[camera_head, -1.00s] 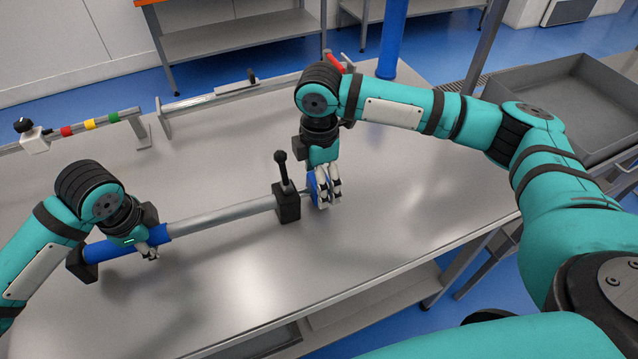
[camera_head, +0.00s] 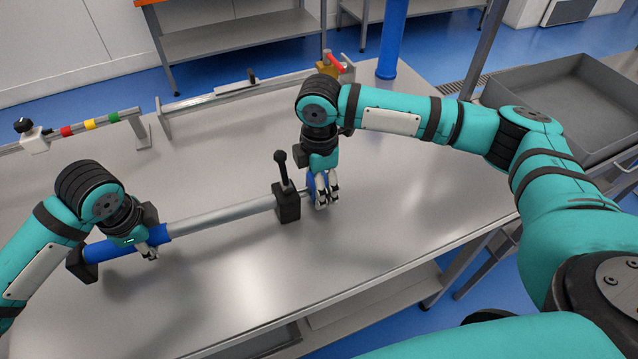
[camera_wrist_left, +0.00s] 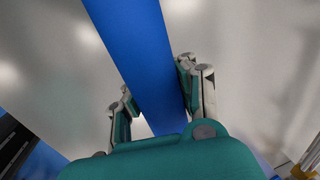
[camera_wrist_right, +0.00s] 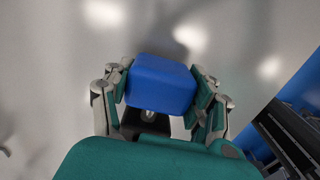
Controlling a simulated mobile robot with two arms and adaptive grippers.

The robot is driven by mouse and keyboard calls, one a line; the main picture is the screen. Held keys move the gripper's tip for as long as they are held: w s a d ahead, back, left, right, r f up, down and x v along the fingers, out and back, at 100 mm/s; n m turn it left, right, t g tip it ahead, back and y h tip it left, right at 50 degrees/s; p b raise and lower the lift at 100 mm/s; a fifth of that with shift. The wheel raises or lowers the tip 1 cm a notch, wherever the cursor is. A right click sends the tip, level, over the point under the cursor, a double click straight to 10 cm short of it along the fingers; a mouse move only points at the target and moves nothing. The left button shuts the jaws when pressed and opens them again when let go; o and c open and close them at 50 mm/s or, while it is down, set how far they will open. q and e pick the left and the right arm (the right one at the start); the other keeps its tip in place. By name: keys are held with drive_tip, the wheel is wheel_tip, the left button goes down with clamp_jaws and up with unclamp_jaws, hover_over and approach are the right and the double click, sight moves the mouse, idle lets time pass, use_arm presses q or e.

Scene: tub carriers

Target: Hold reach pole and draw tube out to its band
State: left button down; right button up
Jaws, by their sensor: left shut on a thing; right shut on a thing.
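The reach pole lies across the bench, with a blue outer section (camera_head: 110,247) at the left and a bare grey tube (camera_head: 225,216) to its right. A black clamp block (camera_head: 288,205) with an upright knobbed lever stands at the tube's right part. My left gripper (camera_head: 150,250) is shut on the blue section, which runs between its fingers in the left wrist view (camera_wrist_left: 150,60). My right gripper (camera_head: 325,195) is shut on a blue end piece (camera_wrist_right: 160,84) just right of the clamp. No band shows on the tube.
A black support (camera_head: 82,265) sits under the pole's left end. Behind are a rail with red, yellow and green marks (camera_head: 90,124) and a grey bar fixture (camera_head: 215,97). A grey tray (camera_head: 570,100) stands at the right. The bench front is clear.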

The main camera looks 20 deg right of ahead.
use_arm(q)
drive_tip(key=shift+r, duration=0.1)
use_arm(e)
clamp_jaws()
drive_tip(key=d, duration=0.8)
drive_tip(key=shift+d+f, duration=0.25)
drive_tip(key=o, duration=1.4)
unclamp_jaws()
drive_tip(key=shift+a, duration=0.1)
drive_tip(key=shift+c, duration=0.2)
wheel_tip(320, 180, up, 12)
use_arm(q)
drive_tip(key=c, duration=1)
unclamp_jaws()
